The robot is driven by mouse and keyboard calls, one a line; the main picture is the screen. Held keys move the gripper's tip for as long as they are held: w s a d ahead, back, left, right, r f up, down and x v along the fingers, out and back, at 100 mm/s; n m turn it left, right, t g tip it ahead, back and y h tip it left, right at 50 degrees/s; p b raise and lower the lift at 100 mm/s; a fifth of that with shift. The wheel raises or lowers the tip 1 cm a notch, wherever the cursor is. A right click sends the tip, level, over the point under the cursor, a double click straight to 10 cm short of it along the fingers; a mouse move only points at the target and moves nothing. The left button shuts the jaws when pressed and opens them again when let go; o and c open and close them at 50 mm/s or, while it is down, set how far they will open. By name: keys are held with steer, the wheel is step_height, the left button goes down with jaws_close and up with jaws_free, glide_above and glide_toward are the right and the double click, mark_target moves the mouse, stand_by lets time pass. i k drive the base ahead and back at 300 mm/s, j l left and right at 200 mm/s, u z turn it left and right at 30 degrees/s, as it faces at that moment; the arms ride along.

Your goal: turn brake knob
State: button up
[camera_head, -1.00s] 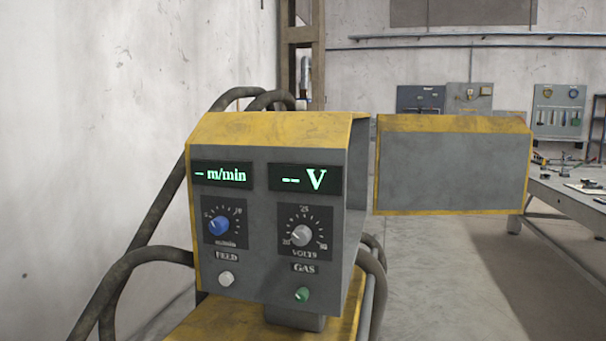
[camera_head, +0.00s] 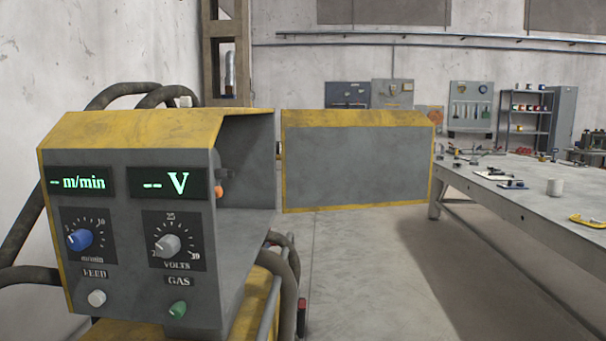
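A wire-feeder unit (camera_head: 135,285) with a grey front and yellow top stands at the left in the head view. Its front carries a blue feed knob (camera_head: 79,240), a grey volts knob (camera_head: 167,245), a white feed button (camera_head: 97,298) and a green gas button (camera_head: 178,309). Its right side is open, with a grey, yellow-edged door panel (camera_head: 355,168) swung out. A small orange part (camera_head: 219,192) shows inside, mostly hidden by the front panel. I cannot tell whether it is the brake knob. My gripper is not in view.
Dark hoses (camera_head: 125,92) curve behind and beside the unit. The floor (camera_head: 370,280) between unit and bench is clear. A shelf (camera_head: 525,130) stands at the back.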

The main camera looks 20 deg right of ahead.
mark_target(221, 173)
steer(key=i+l, duration=0.15)
steer(key=l, duration=0.2)
steer(key=i+l, duration=0.15)
steer(key=l, duration=0.2)
steer(key=i+l, duration=0.15)
steer(key=l, duration=0.2)
steer(key=i+l, duration=0.15)
steer(key=l, duration=0.2)
steer(key=i+l, duration=0.15)
steer(key=l, duration=0.25)
steer(key=i+l, duration=0.25)
steer(key=i, duration=0.2)
steer(key=j, duration=0.2)
